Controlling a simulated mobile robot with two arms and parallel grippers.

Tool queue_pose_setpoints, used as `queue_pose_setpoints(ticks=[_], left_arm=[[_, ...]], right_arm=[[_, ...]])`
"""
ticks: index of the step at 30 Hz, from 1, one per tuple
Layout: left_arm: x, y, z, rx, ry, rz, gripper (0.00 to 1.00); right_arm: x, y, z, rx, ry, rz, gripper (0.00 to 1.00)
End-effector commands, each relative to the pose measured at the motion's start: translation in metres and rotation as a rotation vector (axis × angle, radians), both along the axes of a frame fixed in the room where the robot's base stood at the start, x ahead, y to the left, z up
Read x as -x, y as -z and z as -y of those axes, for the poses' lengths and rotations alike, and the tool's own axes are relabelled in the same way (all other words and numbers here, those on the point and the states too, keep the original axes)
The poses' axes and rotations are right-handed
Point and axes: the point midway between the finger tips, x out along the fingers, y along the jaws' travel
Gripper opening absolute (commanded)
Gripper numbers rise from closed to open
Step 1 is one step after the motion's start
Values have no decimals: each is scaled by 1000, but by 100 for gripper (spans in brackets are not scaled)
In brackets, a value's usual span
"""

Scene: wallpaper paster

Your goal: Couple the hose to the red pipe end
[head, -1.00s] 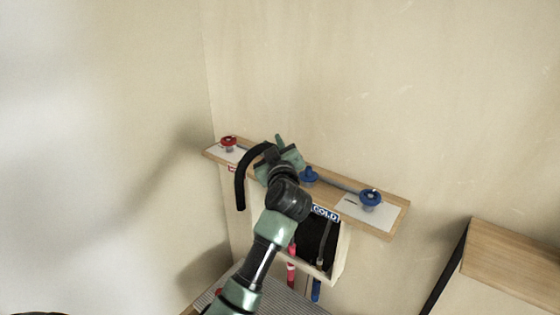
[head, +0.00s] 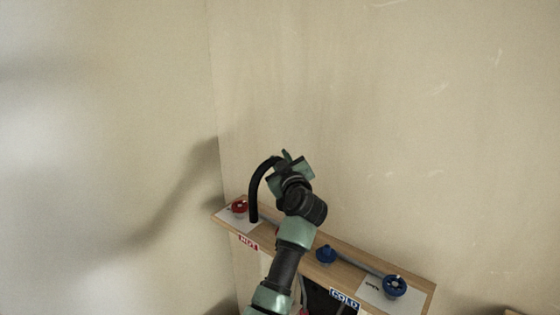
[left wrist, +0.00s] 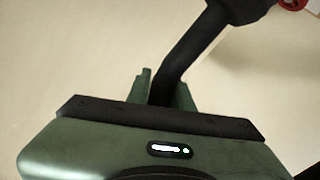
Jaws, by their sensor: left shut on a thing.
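My left gripper (head: 284,166) is shut on the black hose (head: 254,195), above the wooden shelf. The hose arches out to the left and its free end hangs down beside the red valve wheel (head: 239,206). In the left wrist view the hose (left wrist: 185,55) runs up from between the fingers (left wrist: 165,85) to a wider dark part at the top edge. A red wheel rim (left wrist: 292,4) shows in that view's top right corner. I cannot make out the red pipe end; my left arm covers part of the area below the shelf. My right gripper is not in view.
The wooden shelf (head: 308,258) carries a blue knob (head: 326,254) and a blue valve wheel (head: 394,286). A HOT label (head: 248,243) and a COLD label (head: 344,297) are on its front. Walls stand behind and to the left. The space above the shelf's right part is clear.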

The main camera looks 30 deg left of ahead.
Motion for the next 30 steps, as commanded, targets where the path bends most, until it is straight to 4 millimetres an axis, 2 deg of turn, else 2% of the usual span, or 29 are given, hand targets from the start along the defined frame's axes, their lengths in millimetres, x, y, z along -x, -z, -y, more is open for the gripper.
queue_pose_setpoints(ticks=[5, 10, 21, 30], left_arm=[[0, -2, 0, -1, 1, 3, 0], [0, -4, 0, 3, 6, 6, 0], [0, 37, 1, 4, 7, 7, 0], [0, 55, 1, 3, 8, 8, 0]], right_arm=[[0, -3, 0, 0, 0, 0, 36], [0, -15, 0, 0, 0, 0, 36], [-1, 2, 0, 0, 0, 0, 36], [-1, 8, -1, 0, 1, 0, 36]])
